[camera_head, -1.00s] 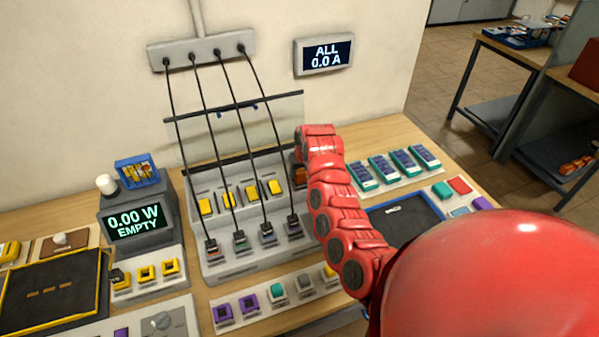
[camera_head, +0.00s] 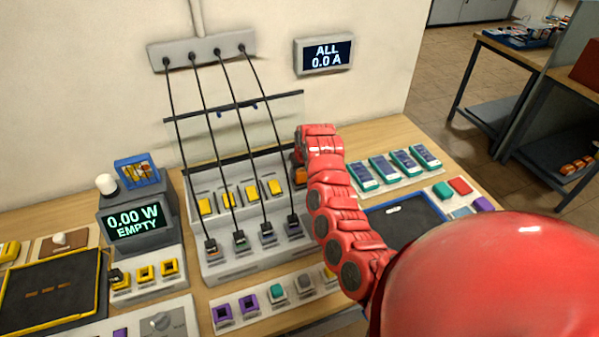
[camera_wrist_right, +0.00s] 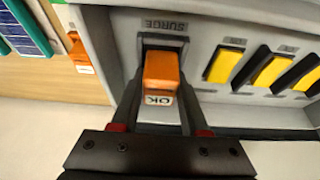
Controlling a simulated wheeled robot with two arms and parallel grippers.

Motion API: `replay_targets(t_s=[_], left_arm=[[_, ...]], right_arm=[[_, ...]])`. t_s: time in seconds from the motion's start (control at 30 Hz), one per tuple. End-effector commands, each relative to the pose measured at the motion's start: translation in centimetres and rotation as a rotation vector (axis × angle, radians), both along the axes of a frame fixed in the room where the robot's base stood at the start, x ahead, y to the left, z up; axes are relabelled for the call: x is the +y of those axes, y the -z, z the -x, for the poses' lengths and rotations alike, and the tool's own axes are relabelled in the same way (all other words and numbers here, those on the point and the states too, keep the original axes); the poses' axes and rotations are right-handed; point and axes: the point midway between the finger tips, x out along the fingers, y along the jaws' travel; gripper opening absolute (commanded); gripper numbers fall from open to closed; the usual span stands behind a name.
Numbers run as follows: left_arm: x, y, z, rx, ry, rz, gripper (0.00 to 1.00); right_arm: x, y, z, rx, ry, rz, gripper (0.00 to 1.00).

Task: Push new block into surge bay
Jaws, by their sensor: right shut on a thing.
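The new block (camera_wrist_right: 160,72) is orange with a white "OK" label. It sits at the mouth of the surge bay (camera_wrist_right: 160,42), a dark slot under an upside-down "SURGE" label in the right wrist view, and looks at least partly inside. My right gripper (camera_wrist_right: 161,92) is shut on the block, a finger on each side. In the head view the block's orange (camera_head: 300,175) shows beside my red right arm, at the right end of the row of yellow modules (camera_head: 252,193). The bay's depth is hidden. My left gripper is not in view.
Another orange block (camera_wrist_right: 82,55) lies on the wood beside the console in the right wrist view. Several black cables (camera_head: 235,140) hang down in front of the grey console (camera_head: 215,262). Blue-green modules (camera_head: 383,168) stand on a strip to the right.

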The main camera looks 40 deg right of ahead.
Motion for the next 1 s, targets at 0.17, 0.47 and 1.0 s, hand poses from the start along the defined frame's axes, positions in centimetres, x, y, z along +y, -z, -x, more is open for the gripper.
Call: replay_targets(t_s=[0.17,0.47,1.0], left_arm=[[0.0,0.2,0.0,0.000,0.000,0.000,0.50],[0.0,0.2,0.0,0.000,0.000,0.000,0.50],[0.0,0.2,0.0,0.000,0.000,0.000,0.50]], right_arm=[[0.0,0.4,0.0,0.000,0.000,0.000,0.00],[0.0,-0.1,0.0,-0.001,0.000,0.001,0.00],[0.0,-1.3,0.0,-0.001,-0.001,0.001,0.00]])
